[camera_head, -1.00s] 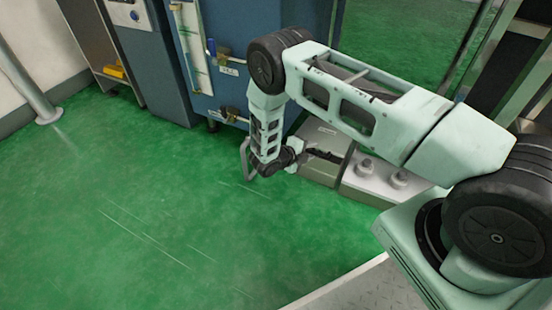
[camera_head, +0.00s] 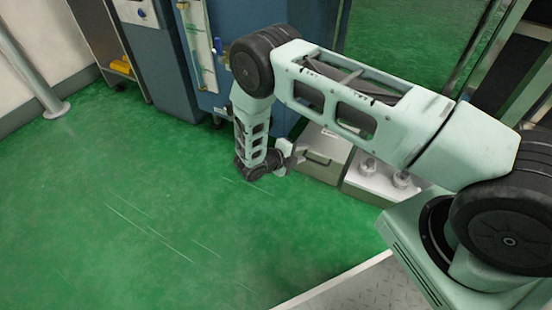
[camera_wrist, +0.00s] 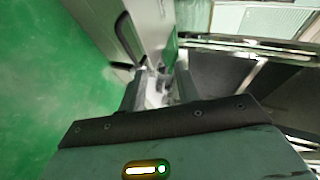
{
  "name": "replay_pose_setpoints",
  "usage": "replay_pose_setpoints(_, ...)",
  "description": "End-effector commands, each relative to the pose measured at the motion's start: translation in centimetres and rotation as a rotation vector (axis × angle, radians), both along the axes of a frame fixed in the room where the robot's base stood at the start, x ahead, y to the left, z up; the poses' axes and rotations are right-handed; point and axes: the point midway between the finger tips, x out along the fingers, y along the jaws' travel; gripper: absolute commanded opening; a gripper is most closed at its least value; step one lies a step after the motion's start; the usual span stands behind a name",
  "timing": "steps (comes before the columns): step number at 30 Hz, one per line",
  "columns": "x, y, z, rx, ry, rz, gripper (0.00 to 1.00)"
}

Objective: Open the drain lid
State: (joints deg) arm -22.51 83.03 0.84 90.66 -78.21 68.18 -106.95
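A grey metal box (camera_head: 325,145) sits on the floor in the middle of the head view. A small dark handle shows on its face; I take this box to be the drain unit, but cannot be sure which part is the lid. The top looks closed. My gripper (camera_head: 291,158) is low, just left of the box, seen small and partly hidden by my wrist. In the wrist view my gripper's two fingers (camera_wrist: 160,90) stand apart, with nothing clearly held between them. A dark handle (camera_wrist: 129,38) on a grey face (camera_wrist: 143,22) lies ahead and left of the fingers.
A pale box with round fittings (camera_head: 380,180) stands right of the grey box. A blue cabinet (camera_head: 245,25) stands behind my arm. A floor post (camera_head: 40,85) is far left. The green floor (camera_head: 130,210) at left and front is clear.

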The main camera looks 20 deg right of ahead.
Motion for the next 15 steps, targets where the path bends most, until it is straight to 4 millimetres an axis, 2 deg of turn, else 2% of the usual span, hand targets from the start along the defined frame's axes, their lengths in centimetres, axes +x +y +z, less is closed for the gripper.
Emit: replay_pose_setpoints(15, -0.7, 3.2, 1.3, 0.0, -0.001, 0.0, 0.32)
